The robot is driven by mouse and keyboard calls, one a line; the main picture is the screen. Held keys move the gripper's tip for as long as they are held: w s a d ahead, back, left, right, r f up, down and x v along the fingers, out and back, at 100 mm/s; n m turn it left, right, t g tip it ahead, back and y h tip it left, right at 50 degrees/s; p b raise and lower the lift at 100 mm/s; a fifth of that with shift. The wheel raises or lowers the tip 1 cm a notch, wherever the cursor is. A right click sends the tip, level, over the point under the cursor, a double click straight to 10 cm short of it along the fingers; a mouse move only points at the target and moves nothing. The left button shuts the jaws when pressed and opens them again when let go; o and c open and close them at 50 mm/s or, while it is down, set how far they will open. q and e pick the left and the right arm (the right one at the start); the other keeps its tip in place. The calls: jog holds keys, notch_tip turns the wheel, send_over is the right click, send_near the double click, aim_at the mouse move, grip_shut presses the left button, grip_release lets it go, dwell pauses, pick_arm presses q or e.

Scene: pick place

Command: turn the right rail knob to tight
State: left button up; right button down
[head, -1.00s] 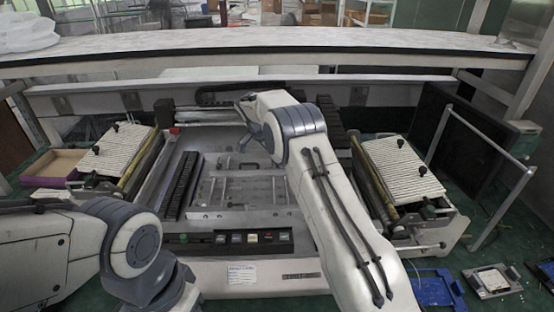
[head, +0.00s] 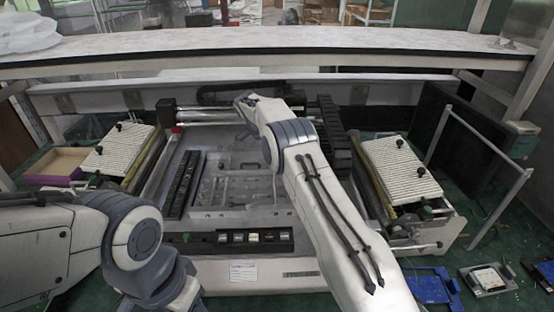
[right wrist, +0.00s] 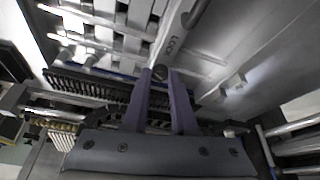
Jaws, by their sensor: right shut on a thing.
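In the right wrist view my right gripper (right wrist: 160,77) is shut on a small dark knob (right wrist: 159,71), held between its two purple fingertips. I cannot read the knob's turn position. In the head view my right arm reaches over the middle of the machine and hides the knob and most of the gripper. My left arm is bent at the lower left, and its gripper is out of the picture.
A black slotted strip (head: 183,185) and a row of buttons (head: 240,237) lie left of my right arm. Ribbed trays (head: 118,150) (head: 400,168) flank the machine. A metal rail frame (head: 478,165) stands at the right.

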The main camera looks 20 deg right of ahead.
jog(key=c, duration=0.7)
grip_release()
jog(key=shift+a+r, duration=0.15)
jog(key=shift+r, duration=0.15)
jog(key=v, duration=0.4)
jog(key=shift+w+a+r+b, duration=0.1)
jog(key=shift+a+r+b, duration=0.05)
jog(key=shift+r+b, duration=0.2)
jog(key=p+v, duration=0.2)
jog(key=v, duration=0.3)
